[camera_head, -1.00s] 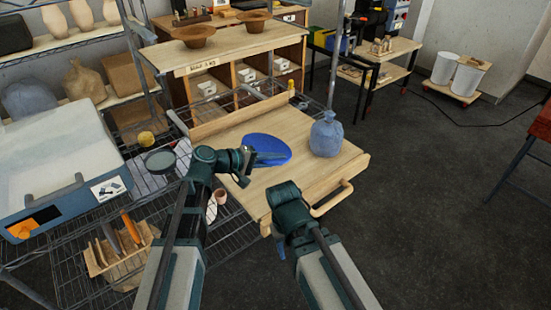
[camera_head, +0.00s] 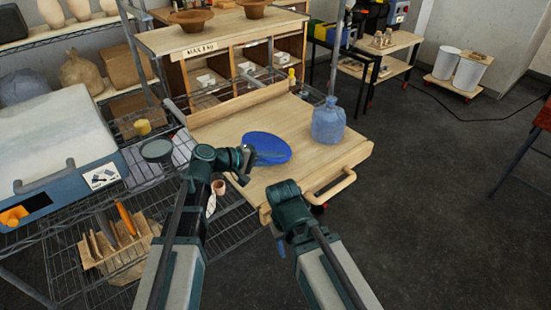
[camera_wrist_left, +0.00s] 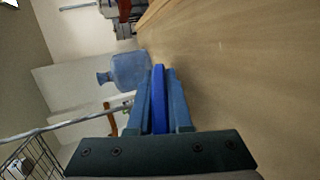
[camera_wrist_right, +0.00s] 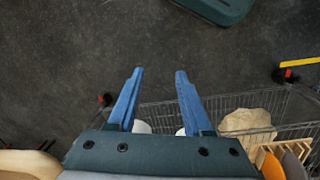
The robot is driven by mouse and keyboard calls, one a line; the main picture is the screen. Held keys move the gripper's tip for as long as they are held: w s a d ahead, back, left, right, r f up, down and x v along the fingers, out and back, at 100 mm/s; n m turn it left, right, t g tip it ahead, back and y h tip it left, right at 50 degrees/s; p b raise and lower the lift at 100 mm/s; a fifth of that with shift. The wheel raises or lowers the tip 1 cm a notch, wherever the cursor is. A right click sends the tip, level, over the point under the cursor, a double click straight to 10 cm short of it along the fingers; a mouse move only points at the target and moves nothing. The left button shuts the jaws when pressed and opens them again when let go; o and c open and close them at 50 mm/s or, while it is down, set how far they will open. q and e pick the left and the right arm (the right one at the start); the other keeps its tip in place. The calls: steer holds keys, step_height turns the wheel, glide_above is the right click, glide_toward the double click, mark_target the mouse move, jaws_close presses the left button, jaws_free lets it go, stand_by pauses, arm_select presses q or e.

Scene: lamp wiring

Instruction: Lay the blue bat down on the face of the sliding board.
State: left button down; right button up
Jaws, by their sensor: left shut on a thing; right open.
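The blue bat (camera_head: 268,148) is a flat round disc over the left part of the wooden sliding board (camera_head: 300,178). My left gripper (camera_head: 246,160) is shut on the bat's near left edge. In the left wrist view the bat (camera_wrist_left: 159,98) shows edge-on between the fingers of the left gripper (camera_wrist_left: 158,100), with the board's face (camera_wrist_left: 240,80) close beside it. I cannot tell whether the bat touches the board. My right gripper is open and empty in the right wrist view (camera_wrist_right: 154,95), over the dark floor.
A blue bag-like jug (camera_head: 328,122) stands on the board right of the bat. The board has a raised back strip (camera_head: 240,103) and a front handle (camera_head: 330,188). A wire rack (camera_head: 90,250) with a tool box (camera_head: 112,245) is at the left.

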arm_select(q)
steer(key=shift+f, duration=0.3)
steer(key=c, duration=0.8)
jaws_free()
steer(key=shift+o, duration=0.2)
steer(key=shift+a, duration=0.1)
steer(key=p+v, duration=0.4)
steer(key=v, duration=0.8)
steer(key=shift+s+a+r, duration=0.2)
steer(key=shift+a+r, duration=0.05)
steer(key=shift+s+a+r+p, duration=0.1)
steer(key=shift+s+a+p, duration=0.15)
steer(key=shift+a, duration=0.2)
